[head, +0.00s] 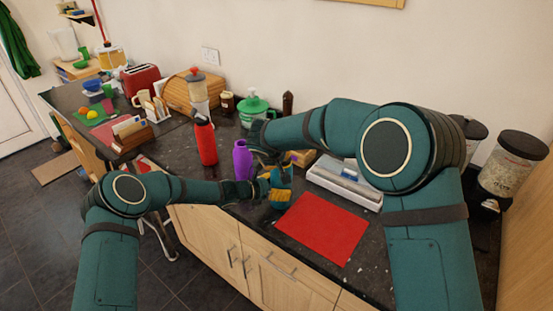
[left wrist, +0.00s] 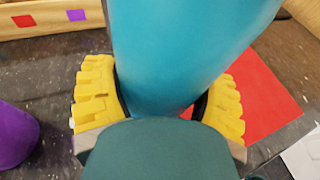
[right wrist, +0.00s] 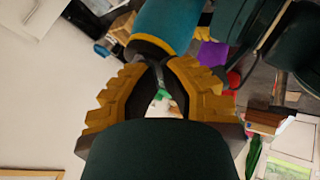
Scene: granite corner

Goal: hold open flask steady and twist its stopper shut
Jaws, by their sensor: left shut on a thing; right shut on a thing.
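The flask is a teal cylinder (head: 284,174) standing over the counter beside the red mat; it fills the middle of the left wrist view (left wrist: 190,50). My left gripper (head: 273,188) is shut around its body, with a yellow finger on each side. In the right wrist view the flask (right wrist: 170,24) ends in a dark band. My right gripper (right wrist: 158,66) is shut at that dark end, on what seems to be the stopper (right wrist: 150,46), mostly hidden by the fingers. In the head view my right arm hides the stopper.
A purple bottle (head: 242,160) stands close left of the flask, with a red bottle (head: 206,143) beyond it. A red mat (head: 322,226) lies to the right, clear. A wooden holder with coloured squares (left wrist: 60,20) and a grey-white tray (head: 343,180) are behind.

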